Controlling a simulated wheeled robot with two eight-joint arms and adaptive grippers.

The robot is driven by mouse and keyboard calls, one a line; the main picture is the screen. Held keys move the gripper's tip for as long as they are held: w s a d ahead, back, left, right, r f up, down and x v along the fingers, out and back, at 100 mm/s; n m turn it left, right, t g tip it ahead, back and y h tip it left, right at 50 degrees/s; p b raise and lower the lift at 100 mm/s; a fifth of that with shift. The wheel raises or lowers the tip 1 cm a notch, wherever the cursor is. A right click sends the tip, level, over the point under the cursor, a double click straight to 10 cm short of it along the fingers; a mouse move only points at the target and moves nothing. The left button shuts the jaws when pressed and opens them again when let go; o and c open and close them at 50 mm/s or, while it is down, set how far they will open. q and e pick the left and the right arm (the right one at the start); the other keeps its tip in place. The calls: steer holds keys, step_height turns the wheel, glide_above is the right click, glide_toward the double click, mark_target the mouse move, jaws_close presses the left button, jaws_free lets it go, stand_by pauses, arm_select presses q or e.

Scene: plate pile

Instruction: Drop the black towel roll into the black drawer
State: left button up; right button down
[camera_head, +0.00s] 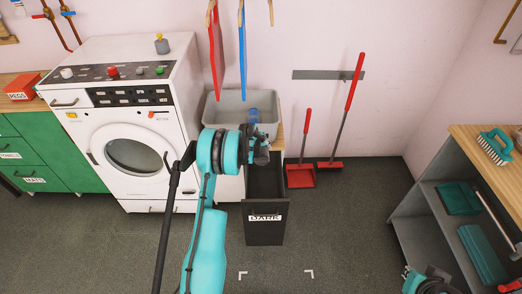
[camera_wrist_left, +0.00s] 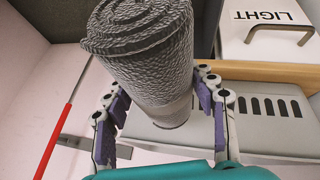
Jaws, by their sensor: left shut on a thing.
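The towel roll (camera_wrist_left: 145,50) shows in the left wrist view as a dark grey, ribbed cylinder. It sits between the purple-padded fingers of my left gripper (camera_wrist_left: 165,98), which is shut on it. In the head view my left gripper (camera_head: 262,151) is over the back part of the open black drawer. The roll is hard to tell from the gripper there. The black drawer (camera_head: 265,225) is pulled out and has a DARK label on its front. My arm and gripper hide part of its back end.
A grey basket (camera_head: 222,112) stands behind the drawer, with a blue item (camera_head: 254,115) at it. A white washing machine (camera_head: 133,120) stands to the left. A red dustpan (camera_head: 301,177) is to the right. A white LIGHT drawer (camera_wrist_left: 265,40) shows in the wrist view.

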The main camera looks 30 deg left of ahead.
arm_select(q)
steer(key=shift+o, duration=0.2)
steer(key=shift+f+b, duration=1.4)
steer(key=shift+f, duration=1.45)
steer(key=o, duration=1.3)
steer(key=shift+o, duration=0.2)
steer(key=v, duration=1.2)
steer(key=shift+r, duration=0.1)
steer(key=shift+d, duration=0.1)
